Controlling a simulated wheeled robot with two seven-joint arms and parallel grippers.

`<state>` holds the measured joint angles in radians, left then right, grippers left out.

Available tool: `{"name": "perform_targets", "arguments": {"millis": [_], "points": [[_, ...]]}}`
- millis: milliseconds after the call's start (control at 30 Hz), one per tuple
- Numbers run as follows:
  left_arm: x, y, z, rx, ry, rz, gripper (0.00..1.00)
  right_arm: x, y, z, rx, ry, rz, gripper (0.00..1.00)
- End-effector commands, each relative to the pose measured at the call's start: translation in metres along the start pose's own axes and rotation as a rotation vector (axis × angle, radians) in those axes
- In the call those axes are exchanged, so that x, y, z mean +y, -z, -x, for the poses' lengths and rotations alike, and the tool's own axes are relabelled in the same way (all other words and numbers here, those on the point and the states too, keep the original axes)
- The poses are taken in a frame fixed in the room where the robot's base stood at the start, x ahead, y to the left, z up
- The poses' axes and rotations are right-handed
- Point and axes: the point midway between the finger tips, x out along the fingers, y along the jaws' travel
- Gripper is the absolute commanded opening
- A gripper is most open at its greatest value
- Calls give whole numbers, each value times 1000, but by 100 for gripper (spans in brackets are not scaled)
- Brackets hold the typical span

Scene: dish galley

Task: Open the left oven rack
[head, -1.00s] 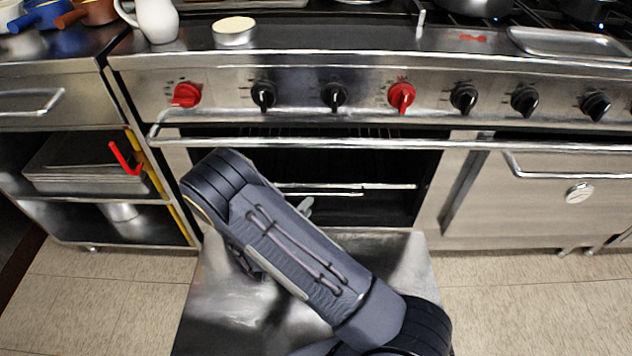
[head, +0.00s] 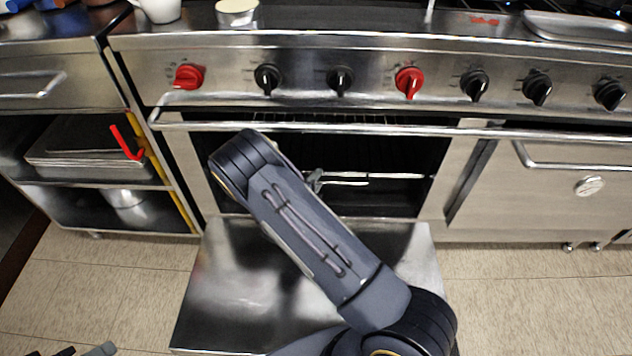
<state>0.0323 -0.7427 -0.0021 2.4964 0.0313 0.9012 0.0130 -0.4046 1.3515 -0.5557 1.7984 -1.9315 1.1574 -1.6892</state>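The left oven's door (head: 225,290) is folded down flat in front of its dark cavity. Inside, a rack (head: 385,176) shows as pale metal bars low in the opening, and another rack (head: 340,118) shows near the top. My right arm reaches across the open door. My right gripper (head: 316,182) is a small grey shape inside the opening, beside the left end of the lower rack's bar. The arm hides most of it, so contact and finger state are unclear. Grey and dark tips at the bottom left edge seem to be my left gripper (head: 84,351), mostly cut off.
Red and black knobs (head: 410,82) line the panel. The right oven (head: 560,195) is shut. An open shelf unit (head: 95,190) with trays stands left. Floor (head: 100,290) is clear at both sides.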

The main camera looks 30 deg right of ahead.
Motion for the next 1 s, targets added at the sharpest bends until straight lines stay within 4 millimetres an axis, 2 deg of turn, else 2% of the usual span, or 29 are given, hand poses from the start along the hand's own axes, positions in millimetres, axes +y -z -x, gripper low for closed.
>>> {"name": "perform_targets", "arguments": {"millis": [33, 267, 633, 767, 867, 1000], "points": [[0, 0, 0, 0, 0, 0, 36, 0, 0, 0, 0, 0, 0, 29], [0, 0, 0, 0, 0, 0, 36, 1, 0, 1, 0, -3, 1, 0], [1, 1, 2, 0, 0, 0, 36, 5, 2, 7, -2, -12, 7, 0], [3, 4, 7, 0, 0, 0, 36, 8, 9, 23, -3, -14, 11, 0], [6, 7, 13, 0, 0, 0, 36, 11, 18, 43, -4, -14, 15, 0], [10, 11, 22, 0, 0, 0, 36, 19, 34, 80, -5, -14, 18, 0]]}}
